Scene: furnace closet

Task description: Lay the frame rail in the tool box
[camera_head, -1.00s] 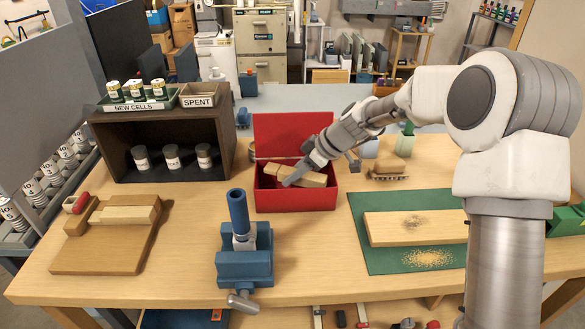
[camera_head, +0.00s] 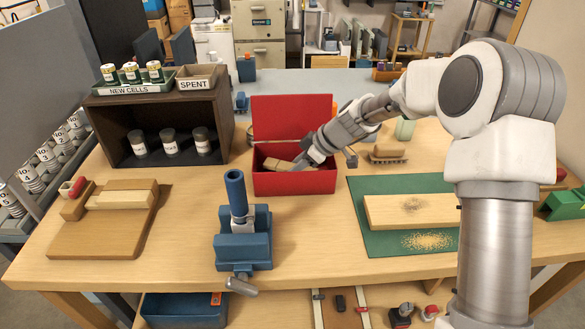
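The red tool box (camera_head: 295,183) stands on the bench with its lid up at the back. A pale wooden bar, apparently the frame rail (camera_head: 277,164), lies lengthwise across the box's opening, low and mostly below the rim. The front wall hides its lower part. My gripper (camera_head: 303,164) reaches in from the upper right, its fingertips at the middle of the rail. The fingers overlap the rail in this view, so I cannot tell whether they still clasp it.
A blue vise (camera_head: 243,245) stands in front of the box. A dark shelf with jars (camera_head: 130,110) is to the left. A wooden jig (camera_head: 105,230) lies at the left, a green mat (camera_head: 385,258) with a board at the right. A brush (camera_head: 388,154) lies right of the box.

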